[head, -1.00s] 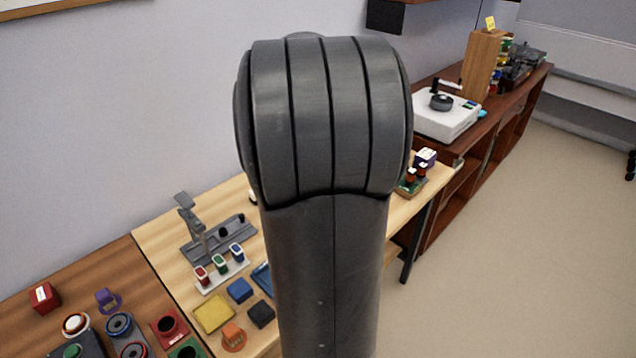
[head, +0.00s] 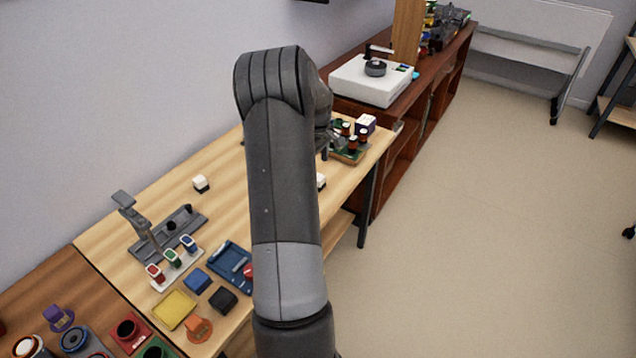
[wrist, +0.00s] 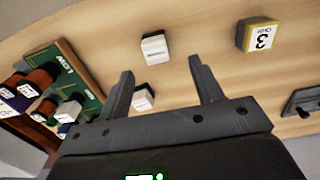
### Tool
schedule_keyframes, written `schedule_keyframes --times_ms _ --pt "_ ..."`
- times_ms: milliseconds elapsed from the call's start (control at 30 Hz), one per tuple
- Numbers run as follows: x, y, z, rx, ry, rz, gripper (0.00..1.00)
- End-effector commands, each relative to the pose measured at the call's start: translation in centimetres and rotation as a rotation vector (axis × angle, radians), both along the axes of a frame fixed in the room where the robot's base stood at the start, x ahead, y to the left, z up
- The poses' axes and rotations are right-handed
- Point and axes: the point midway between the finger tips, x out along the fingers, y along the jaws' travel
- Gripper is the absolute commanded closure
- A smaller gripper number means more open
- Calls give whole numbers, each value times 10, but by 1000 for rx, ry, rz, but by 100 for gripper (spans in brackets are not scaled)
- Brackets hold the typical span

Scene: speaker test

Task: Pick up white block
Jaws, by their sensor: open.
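My gripper (wrist: 164,80) is open in the wrist view, with its two dark fingers apart above the wooden table. A white block (wrist: 154,48) with small dark print lies just beyond the fingertips, apart from them. A second white block (wrist: 143,98) shows between the fingers, near the left one, partly hidden by the gripper. In the head view one white block (head: 201,184) stands near the wall side of the table, and another (head: 320,181) peeks out right of my arm. I cannot match these across views for sure.
A block with a white face marked 3 (wrist: 258,37) lies at the upper right of the wrist view. A green board with several parts (wrist: 75,85) is at the left. In the head view, a grey stand (head: 168,232) and coloured blocks fill the near table end.

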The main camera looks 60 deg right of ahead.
Motion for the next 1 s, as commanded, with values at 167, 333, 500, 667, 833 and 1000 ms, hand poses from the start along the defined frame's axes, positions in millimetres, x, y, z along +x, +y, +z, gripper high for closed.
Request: schedule_keyframes --times_ms 167,333,500,667,833,1000 --pt "0 0 -29 2 2 1 40" --pt "2 -1 -39 0 1 0 40" --pt "7 -6 -59 2 2 0 40" --pt "8 -7 -82 2 2 0 40" --pt "8 -8 -86 0 0 0 40" --pt "8 -7 -86 0 0 0 46"
